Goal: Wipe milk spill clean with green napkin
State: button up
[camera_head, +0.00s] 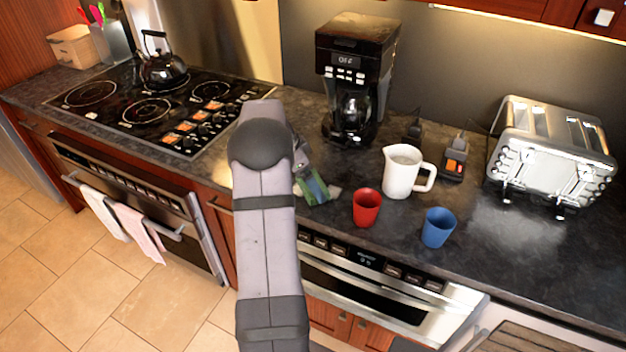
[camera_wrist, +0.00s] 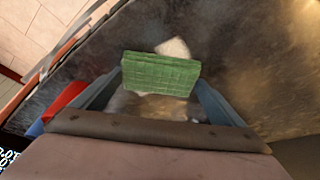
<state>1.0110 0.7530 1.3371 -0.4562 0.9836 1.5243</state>
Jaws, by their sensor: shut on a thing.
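My gripper (camera_head: 312,186) is shut on the green napkin (camera_wrist: 160,75), which is held between the two fingers in the wrist view. The napkin also shows in the head view (camera_head: 315,193), low at the dark countertop, left of the red cup. Whitish milk spill (camera_wrist: 174,49) shows on the counter beyond the napkin's edge, and a small pale patch of it (camera_head: 333,192) shows beside the napkin in the head view. More pale liquid is visible below the napkin between the fingers. The napkin and my arm hide part of the spill. Whether the napkin touches the counter is hard to tell.
A red cup (camera_head: 367,207), a white pitcher (camera_head: 402,172) and a blue cup (camera_head: 438,227) stand close on the right. A coffee maker (camera_head: 352,85) stands behind. A toaster (camera_head: 551,155) is at the right, the stove (camera_head: 150,105) at the left. The front counter edge is near.

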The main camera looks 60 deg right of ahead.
aim_at(300, 179)
jog(key=shift+w, duration=0.6)
jog(key=shift+w, duration=0.15)
jog(key=shift+w, duration=0.95)
jog(key=shift+w+p, duration=0.1)
jog(key=shift+p, duration=0.2)
jog(key=shift+w+p, duration=0.35)
jog(key=shift+w, duration=0.75)
jog(key=shift+s, duration=0.1)
jog(key=shift+s+f+b, duration=0.1)
jog(key=shift+s+b, duration=0.55)
jog(key=shift+s, duration=0.5)
